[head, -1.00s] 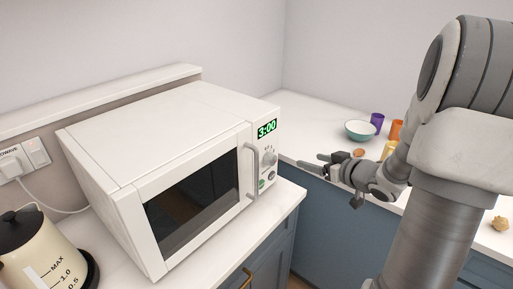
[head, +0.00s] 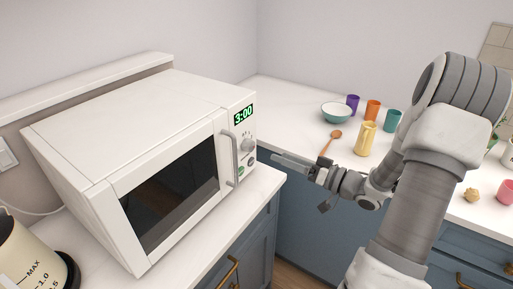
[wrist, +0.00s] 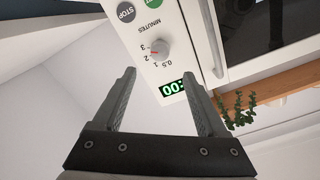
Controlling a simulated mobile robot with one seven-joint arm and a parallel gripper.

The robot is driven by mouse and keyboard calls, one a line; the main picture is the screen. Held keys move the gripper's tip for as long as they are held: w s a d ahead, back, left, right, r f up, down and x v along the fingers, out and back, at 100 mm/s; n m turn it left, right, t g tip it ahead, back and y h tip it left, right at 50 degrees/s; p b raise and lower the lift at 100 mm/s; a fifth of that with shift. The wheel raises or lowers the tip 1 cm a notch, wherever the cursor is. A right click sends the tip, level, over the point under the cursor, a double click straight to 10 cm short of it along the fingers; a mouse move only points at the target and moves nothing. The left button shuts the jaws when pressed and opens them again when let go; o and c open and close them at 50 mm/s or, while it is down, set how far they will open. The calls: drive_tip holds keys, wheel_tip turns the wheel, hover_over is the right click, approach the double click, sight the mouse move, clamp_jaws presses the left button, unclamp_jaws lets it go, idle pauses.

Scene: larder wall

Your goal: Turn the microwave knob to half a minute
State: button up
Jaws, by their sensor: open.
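In the wrist view the knob lies ahead, between the lines of my open fingers (wrist: 160,72).
The door handle (head: 233,158) stands out just left of the knob. A green button (head: 240,170) is below it. A kettle (head: 30,255) stands at front left. The far counter holds a bowl (head: 336,112), a wooden spoon (head: 330,141), a yellow cup (head: 366,139) and several other cups.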

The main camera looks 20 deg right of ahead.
sight(253, 146)
drive_tip(key=x, duration=0.9)
drive_tip(key=shift+w+a, duration=0.2)
drive_tip(key=shift+w, duration=0.1)
drive_tip(key=shift+c, duration=0.3)
clamp_jaws()
